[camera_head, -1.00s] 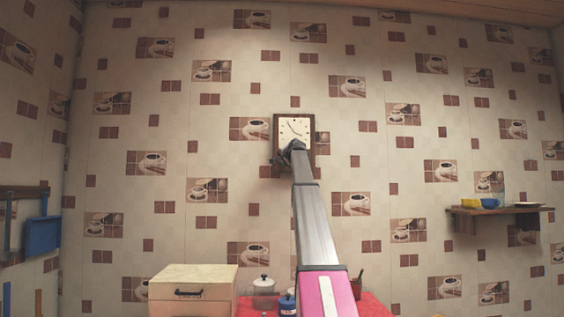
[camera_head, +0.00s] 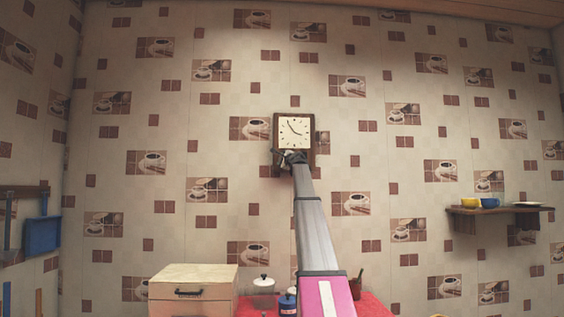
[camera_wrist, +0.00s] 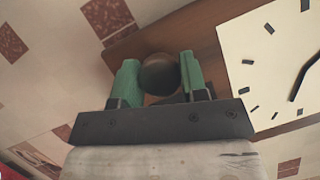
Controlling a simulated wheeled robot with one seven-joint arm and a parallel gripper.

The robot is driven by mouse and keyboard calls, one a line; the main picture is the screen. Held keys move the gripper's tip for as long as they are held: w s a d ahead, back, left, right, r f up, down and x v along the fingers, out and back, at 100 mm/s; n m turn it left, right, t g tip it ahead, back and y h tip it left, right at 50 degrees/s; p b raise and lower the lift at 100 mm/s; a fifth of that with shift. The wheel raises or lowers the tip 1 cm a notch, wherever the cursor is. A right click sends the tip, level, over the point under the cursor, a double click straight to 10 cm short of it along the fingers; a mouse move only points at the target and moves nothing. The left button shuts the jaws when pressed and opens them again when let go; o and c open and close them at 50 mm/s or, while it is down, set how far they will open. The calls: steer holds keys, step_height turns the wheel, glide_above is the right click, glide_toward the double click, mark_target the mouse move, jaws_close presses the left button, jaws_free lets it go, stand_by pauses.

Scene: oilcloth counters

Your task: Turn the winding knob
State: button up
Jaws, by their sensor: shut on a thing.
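A wall clock (camera_head: 294,126) with a dark wooden case and a white face hangs on the back wall in the head view. Its face (camera_wrist: 270,60) is tilted at the right of the wrist view. The winding knob (camera_wrist: 159,75) is a round dark brown knob on the wooden case, left of the face. My gripper (camera_wrist: 160,78) has its two green fingers on either side of the knob, shut on it. In the head view my gripper (camera_head: 292,158) is at the clock's lower part, and the knob is hidden there.
A wooden box with a drawer (camera_head: 193,290) stands at the lower left beside a red-covered counter (camera_head: 372,306) with jars. A wall shelf (camera_head: 497,211) with cups is at the right. A blue thing (camera_head: 42,230) hangs on the left wall. The wall around the clock is clear.

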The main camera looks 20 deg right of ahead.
steer(key=m+t+h, duration=0.1)
steer(key=m, duration=0.2)
steer(key=m+t+h, duration=0.1)
steer(key=m, duration=0.2)
steer(key=shift+f, duration=0.1)
steer(key=shift+m, duration=0.4)
steer(key=o, duration=0.9)
steer(key=shift+s, duration=0.15)
steer(key=v, duration=1)
steer(key=shift+s+a+f, duration=0.1)
steer(key=shift+s+f, duration=0.1)
steer(key=shift+s, duration=0.05)
